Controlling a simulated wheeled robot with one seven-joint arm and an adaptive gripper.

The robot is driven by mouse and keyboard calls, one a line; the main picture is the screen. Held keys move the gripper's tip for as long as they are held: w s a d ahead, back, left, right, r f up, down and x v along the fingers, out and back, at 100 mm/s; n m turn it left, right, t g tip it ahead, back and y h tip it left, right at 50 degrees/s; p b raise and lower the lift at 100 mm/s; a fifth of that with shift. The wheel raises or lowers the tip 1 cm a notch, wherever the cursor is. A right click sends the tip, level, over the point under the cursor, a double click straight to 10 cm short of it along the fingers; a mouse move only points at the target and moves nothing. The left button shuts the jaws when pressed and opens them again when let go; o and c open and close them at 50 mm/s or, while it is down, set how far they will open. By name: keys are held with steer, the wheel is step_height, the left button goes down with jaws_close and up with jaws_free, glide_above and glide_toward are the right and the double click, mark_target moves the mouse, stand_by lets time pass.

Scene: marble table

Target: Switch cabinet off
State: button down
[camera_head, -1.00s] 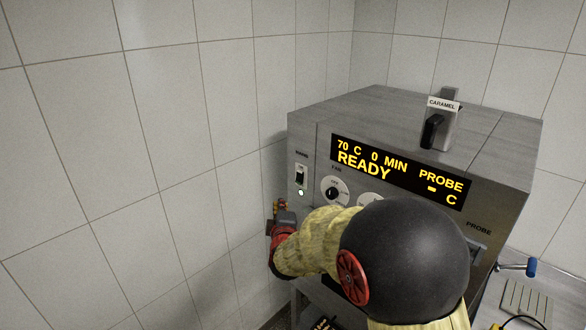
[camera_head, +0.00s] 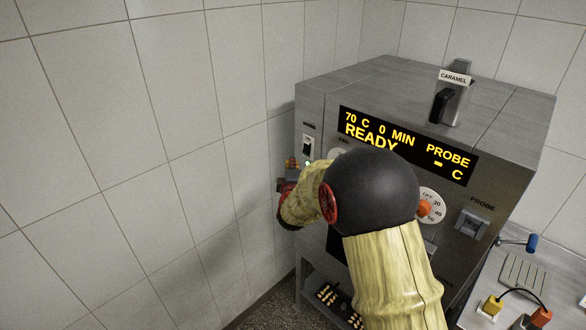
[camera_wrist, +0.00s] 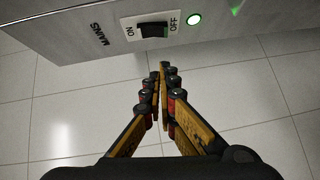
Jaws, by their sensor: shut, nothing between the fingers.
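The grey steel cabinet (camera_head: 480,110) stands in the tiled corner, its display (camera_head: 405,143) lit with READY. Its black mains rocker switch (camera_head: 307,147) is at the front panel's left end. In the wrist view the switch (camera_wrist: 153,30) sits between ON on the left and OFF on the right, beside a lit green lamp (camera_wrist: 194,20). Which side is pressed is unclear. My gripper (camera_wrist: 160,68) is shut and empty, its fingertips near the switch and seemingly apart from it. In the head view my gripper (camera_head: 291,164) is just below and left of the switch, partly hidden by my arm.
A numbered dial (camera_head: 430,205) and probe socket (camera_head: 471,224) are right of my arm. A CARAMEL-labelled holder (camera_head: 450,98) stands on top of the cabinet. A side table (camera_head: 510,305) with cables is at lower right. The tiled wall (camera_head: 180,130) is close on the left.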

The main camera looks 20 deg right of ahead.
mark_target(307, 148)
steer(key=w+d, duration=0.5)
steer(key=shift+d+f+p, duration=0.2)
steer(key=shift+f+p, duration=0.1)
steer(key=shift+f, duration=0.15)
steer(key=b, duration=0.2)
steer(key=shift+w+d+f+n+t+b, duration=0.1)
steer(key=shift+d+f+n+t+b, duration=0.1)
steer(key=shift+d+n+t+b, duration=0.15)
